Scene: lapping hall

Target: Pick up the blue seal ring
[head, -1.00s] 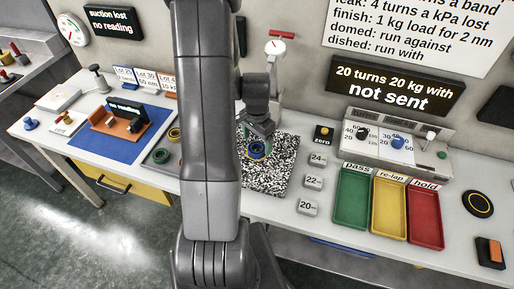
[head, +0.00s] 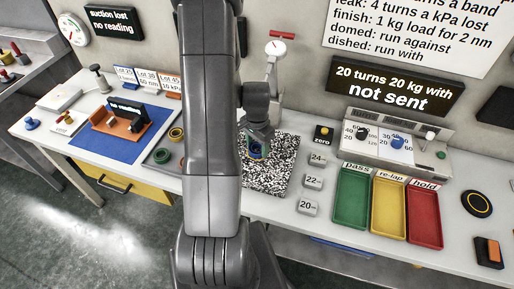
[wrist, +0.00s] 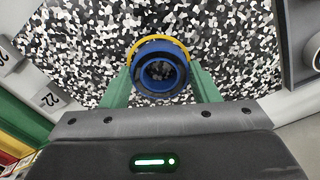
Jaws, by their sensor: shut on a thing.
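The blue seal ring (wrist: 160,54) sits between the green fingers of my gripper (wrist: 160,84) in the wrist view. The fingers press on it from left and right, and its open centre shows the speckled mat. A yellow arc (wrist: 158,39) shows along its far edge; I cannot tell whether it is a separate ring around or under it. In the head view my gripper (head: 257,148) points down at the speckled mat, with the blue ring (head: 255,153) at its tips. Whether the ring touches the mat is not clear.
The black-and-white speckled mat (head: 272,178) lies under the gripper. A white post (head: 274,68) stands behind.

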